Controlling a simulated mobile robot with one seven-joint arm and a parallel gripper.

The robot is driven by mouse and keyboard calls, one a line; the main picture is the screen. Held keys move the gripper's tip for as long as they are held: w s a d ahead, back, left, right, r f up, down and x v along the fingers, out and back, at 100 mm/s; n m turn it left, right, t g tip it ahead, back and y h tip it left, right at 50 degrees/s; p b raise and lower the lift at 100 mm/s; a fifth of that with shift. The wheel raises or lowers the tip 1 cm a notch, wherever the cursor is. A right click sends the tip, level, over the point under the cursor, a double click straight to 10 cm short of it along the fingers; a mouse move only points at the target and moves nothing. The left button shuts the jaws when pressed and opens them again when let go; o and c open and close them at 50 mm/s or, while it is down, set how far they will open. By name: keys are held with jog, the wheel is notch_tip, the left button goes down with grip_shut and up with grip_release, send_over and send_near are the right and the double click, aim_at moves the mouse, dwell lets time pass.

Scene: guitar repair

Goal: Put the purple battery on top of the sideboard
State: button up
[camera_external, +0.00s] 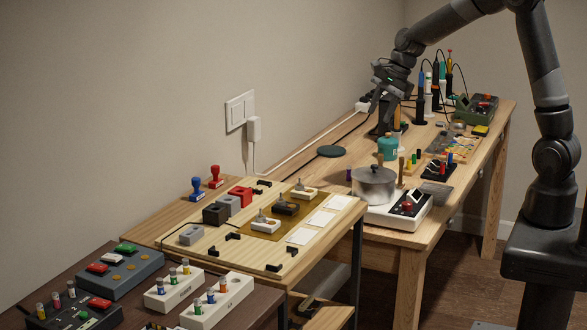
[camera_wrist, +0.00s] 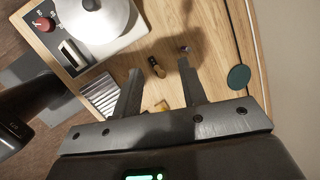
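A small dark purple cylinder, apparently the purple battery (camera_external: 349,174), stands on the long wooden table just left of the metal pot. It seems to be the small upright cylinder (camera_wrist: 184,48) just beyond the right fingertip in the wrist view. My gripper (camera_external: 376,102) is above the long table, pointing down; its fingers (camera_wrist: 159,68) are apart with nothing held between them. I cannot tell for certain which furniture is the sideboard; a lower light-wood top (camera_external: 189,261) and a dark brown top (camera_external: 257,300) stand in the foreground.
The pot (camera_external: 374,187) sits on a white appliance (camera_external: 397,212); the pot's lid (camera_wrist: 92,18) shows in the wrist view. A brown piece (camera_wrist: 156,66) is below the fingers. A round dark green pad (camera_external: 331,151) lies flat nearby. Tools and holders crowd the table's back.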

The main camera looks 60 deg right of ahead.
jog(key=w+d+f+m, duration=0.3)
jog(key=f+m, duration=0.1)
jog(key=f, duration=0.2)
jog(key=w+d+f+m, duration=0.3)
jog(key=w+d+f, duration=0.1)
jog(key=f, duration=0.2)
send_near(348, 181)
jog(key=shift+w+f+m, duration=0.4)
jog(key=shift+f, duration=0.15)
jog(key=shift+w+x, duration=0.2)
jog(key=shift+x, duration=1.2)
jog(key=shift+w+x, duration=0.15)
jog(key=shift+x, duration=1.3)
jog(key=shift+a+r, duration=0.15)
jog(key=shift+r, duration=0.05)
grip_shut()
